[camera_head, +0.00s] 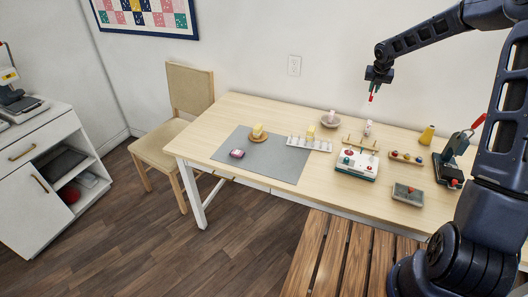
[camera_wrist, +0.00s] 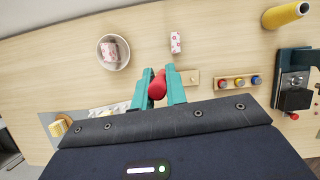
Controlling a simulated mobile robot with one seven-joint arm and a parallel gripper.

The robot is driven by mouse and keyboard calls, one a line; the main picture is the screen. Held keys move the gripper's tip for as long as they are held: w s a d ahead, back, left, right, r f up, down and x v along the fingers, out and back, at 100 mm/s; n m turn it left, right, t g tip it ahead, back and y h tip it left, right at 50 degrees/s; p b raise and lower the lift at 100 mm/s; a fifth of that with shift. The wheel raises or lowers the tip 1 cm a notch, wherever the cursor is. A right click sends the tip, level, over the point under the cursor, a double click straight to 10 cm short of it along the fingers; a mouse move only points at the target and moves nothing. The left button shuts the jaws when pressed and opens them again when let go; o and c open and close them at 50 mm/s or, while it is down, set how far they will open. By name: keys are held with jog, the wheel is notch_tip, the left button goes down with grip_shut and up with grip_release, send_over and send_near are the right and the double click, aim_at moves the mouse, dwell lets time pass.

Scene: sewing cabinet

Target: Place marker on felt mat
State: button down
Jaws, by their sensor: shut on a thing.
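My gripper (camera_head: 373,88) is raised high above the right half of the table, shut on a small red marker (camera_head: 371,97) that points downward. In the wrist view the red marker (camera_wrist: 157,86) sits between the two teal fingers. The grey felt mat (camera_head: 283,166) lies flat on the left half of the table, well left of and below my gripper. A yellow spool on a tan base (camera_head: 258,134) and a small pink-and-purple item (camera_head: 237,153) rest on the mat. A corner of the mat shows in the wrist view, at left.
A white slotted rack (camera_head: 309,144) lies at the mat's right edge. The mat's front right is bare.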

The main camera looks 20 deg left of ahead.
jog(key=s+a+n+g+y, duration=0.1)
jog(key=s+a+n, duration=0.3)
jog(key=s+a, duration=1.6)
jog(key=s+a+n+y, duration=0.2)
jog(key=s+a+n, duration=0.2)
jog(key=s+a, duration=1.55)
jog(key=f, duration=0.6)
jog(key=w+a+f, duration=0.1)
jog(key=f, duration=0.5)
jog(key=w+a+f, duration=0.1)
jog(key=f, duration=0.6)
jog(key=shift+w+a, duration=0.1)
jog(key=shift+w, duration=0.15)
jog(key=shift+f, duration=0.15)
jog(key=c, duration=1.4)
grip_release()
jog(key=v, duration=1.2)
jog(key=shift+w+r, duration=0.2)
